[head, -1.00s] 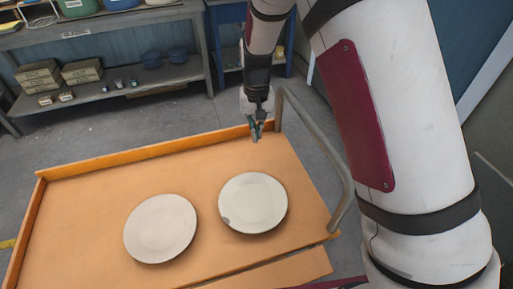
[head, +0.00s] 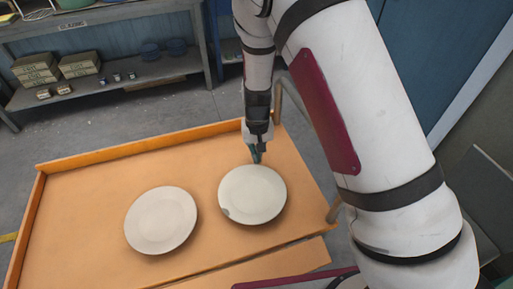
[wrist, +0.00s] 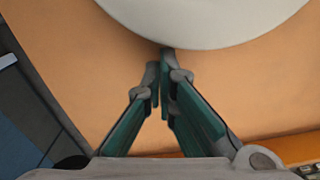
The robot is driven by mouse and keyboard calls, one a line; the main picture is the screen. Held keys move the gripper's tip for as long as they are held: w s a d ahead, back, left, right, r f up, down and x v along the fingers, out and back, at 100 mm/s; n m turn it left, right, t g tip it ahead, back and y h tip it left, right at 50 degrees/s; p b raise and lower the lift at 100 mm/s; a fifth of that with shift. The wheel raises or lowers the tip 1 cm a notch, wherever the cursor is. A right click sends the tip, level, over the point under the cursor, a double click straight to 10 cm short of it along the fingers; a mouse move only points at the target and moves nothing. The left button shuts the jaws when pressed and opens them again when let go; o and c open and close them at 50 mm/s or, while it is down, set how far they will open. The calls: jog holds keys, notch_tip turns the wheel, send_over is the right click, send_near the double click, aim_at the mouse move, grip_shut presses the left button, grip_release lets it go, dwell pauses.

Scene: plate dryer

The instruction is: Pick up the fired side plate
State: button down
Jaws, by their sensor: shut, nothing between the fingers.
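Two pale round plates lie flat on an orange-tan cart top. The right plate (head: 253,195) has a small grey mark on its left rim; the left plate (head: 161,220) looks plain. I cannot tell from their looks which is the fired one. My gripper (head: 256,160) is at the far rim of the right plate, fingers pointing down. In the wrist view my gripper (wrist: 162,75) is shut and empty, its tips right by a plate's rim (wrist: 205,22). I cannot tell whether they touch it.
The cart top (head: 85,195) has a raised orange edge at the back and left. A grey rail (head: 292,105) stands at its right. A shelf (head: 110,85) with boxes and bowls is behind. The cart's left part is clear.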

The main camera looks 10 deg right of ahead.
aim_at(260, 172)
jog(key=shift+s, duration=0.1)
jog(key=s+p, duration=0.2)
jog(key=s, duration=0.3)
jog(key=shift+r, duration=0.1)
jog(key=shift+s, duration=0.2)
